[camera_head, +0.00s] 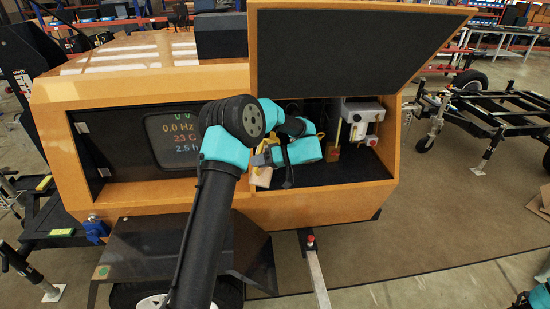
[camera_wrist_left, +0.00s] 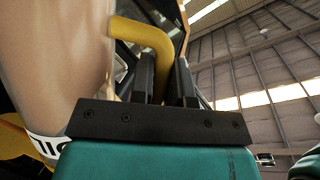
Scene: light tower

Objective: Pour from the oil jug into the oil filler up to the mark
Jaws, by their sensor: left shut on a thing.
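The oil jug (camera_head: 262,178) is pale beige with a yellow handle. It is at the left front of the open bay, mostly hidden by my arm, and its tilt is hard to tell. In the left wrist view its pale body (camera_wrist_left: 62,60) fills the left side. My left gripper (camera_head: 266,158) is shut on the yellow handle (camera_wrist_left: 152,38); the fingers (camera_wrist_left: 165,82) stand on either side of it. No level mark or oil is visible. My right gripper (camera_head: 522,300) is barely in view at the bottom right corner.
The raised lid (camera_head: 350,50) stands above the bay of the orange tower housing (camera_head: 150,60). A grey box (camera_head: 362,116) with a red knob is on the bay's right. The dark bay floor (camera_head: 345,172) is clear at the front right. An outrigger bar (camera_head: 316,270) extends forward below.

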